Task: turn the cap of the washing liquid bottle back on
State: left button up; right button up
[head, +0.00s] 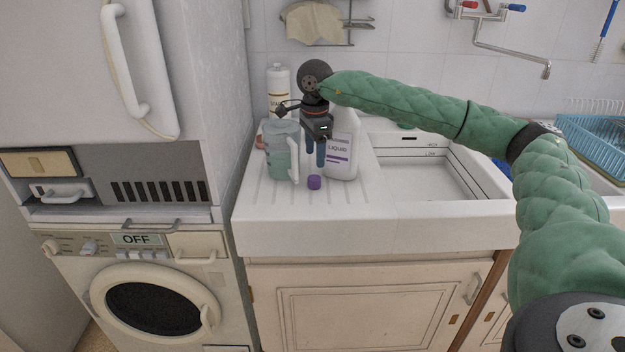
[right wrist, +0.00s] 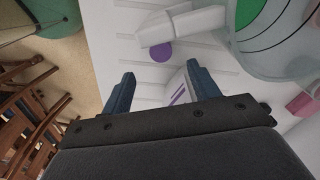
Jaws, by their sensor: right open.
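The washing liquid bottle (head: 342,158), white with a purple-striped label reading LIQUID, stands upright on the ribbed drainboard. Its top is hidden behind my right gripper and arm. The small purple cap (head: 314,182) lies off the bottle on the drainboard, in front of it. The cap also shows in the right wrist view (right wrist: 160,52), beyond the fingertips and apart from them. My right gripper (head: 316,162) points down, open and empty, above and behind the cap, between the jug and the bottle. Its blue fingers show apart in the right wrist view (right wrist: 158,80). My left gripper is out of view.
A clear jug (head: 281,155) with greenish content stands left of the gripper, its handle close to the cap. A taller white bottle (head: 278,85) stands behind. The sink basin (head: 425,175) lies to the right. The drainboard's front (head: 270,212) is clear.

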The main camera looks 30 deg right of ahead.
aim_at(314, 178)
jog(key=shift+w+f, duration=0.15)
jog(key=shift+f, duration=1.25)
jog(key=shift+f+p, duration=0.35)
jog(key=shift+f, duration=0.1)
notch_tip(314, 178, down, 3)
jog(key=shift+f+p, duration=0.15)
jog(key=shift+p, duration=0.15)
jog(key=shift+f, duration=0.5)
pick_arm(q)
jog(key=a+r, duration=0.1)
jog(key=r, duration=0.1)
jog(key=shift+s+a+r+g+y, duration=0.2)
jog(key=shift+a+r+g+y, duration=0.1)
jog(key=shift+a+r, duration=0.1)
